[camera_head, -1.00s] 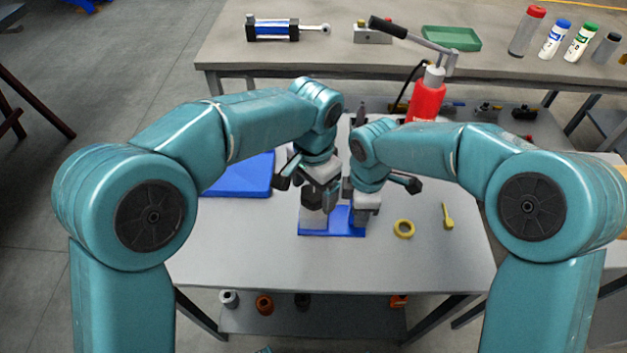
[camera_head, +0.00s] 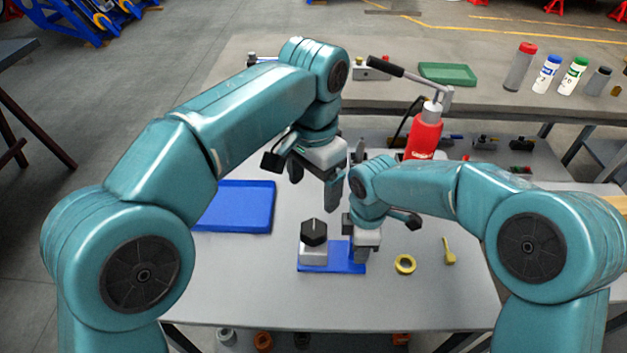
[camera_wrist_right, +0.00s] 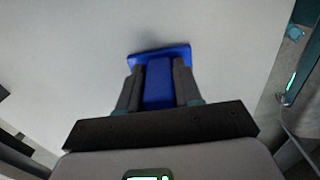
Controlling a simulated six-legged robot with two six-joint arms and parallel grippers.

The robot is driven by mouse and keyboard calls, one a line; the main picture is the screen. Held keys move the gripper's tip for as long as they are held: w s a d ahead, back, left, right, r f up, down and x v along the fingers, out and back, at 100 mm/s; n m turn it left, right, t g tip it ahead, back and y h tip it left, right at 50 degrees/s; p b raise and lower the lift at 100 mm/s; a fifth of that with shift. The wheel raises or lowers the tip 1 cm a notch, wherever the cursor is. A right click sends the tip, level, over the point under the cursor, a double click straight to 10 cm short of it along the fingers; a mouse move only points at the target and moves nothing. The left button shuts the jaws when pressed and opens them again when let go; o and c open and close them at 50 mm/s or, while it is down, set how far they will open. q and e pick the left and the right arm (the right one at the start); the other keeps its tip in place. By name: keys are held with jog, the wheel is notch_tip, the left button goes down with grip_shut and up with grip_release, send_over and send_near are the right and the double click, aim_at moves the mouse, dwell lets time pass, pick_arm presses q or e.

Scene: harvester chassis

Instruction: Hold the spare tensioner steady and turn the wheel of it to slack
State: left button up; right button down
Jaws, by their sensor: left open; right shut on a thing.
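The spare tensioner stands on the table, with a blue base plate (camera_head: 330,268), a grey block (camera_head: 314,256) and a black wheel (camera_head: 314,233) with a pale pointer line on top. My right gripper (camera_head: 364,256) is shut on the tensioner at the right end of its base. In the right wrist view, its fingers (camera_wrist_right: 159,85) close on both sides of a blue upright part (camera_wrist_right: 158,82). My left gripper (camera_head: 316,190) is open and empty, above and behind the wheel, apart from it. The exact pointer direction is too small to read.
A blue tray (camera_head: 236,207) lies left on the table. A yellow ring (camera_head: 405,264) and a yellow key-like piece (camera_head: 449,252) lie right of the tensioner. The table's front left is clear.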

jog(key=c, duration=0.7)
grip_release()
